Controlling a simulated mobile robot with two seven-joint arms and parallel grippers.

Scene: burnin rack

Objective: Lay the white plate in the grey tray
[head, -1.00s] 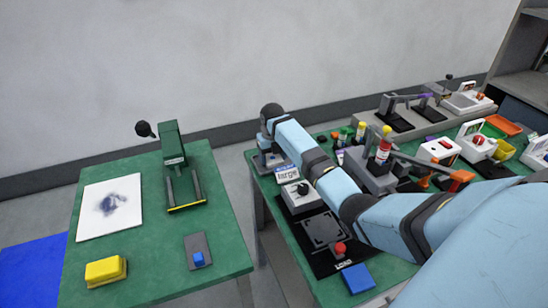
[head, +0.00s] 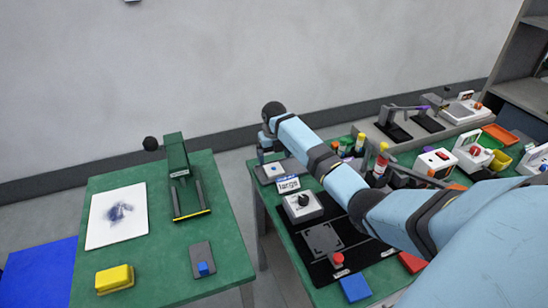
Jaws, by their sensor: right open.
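A flat white square plate (head: 117,215) with a dark smudge lies on the left green table, clear of both grippers. My right gripper (head: 269,152) reaches in from the right and points down at the far left corner of the right table. It is open, its fingers small and partly hidden. Just below it is a flat grey tray-like piece (head: 262,176) with a small light and blue patch on it. I cannot tell whether that patch is a separate plate, or whether the fingers touch it. My left gripper is not in view.
The left table (head: 165,278) also holds a green press (head: 174,160), a yellow block (head: 115,279) and a grey pad (head: 201,250) with a blue button. Near my right arm stand a knob box (head: 301,206), a black mat (head: 318,266) and a blue block (head: 355,284). A gap separates the tables.

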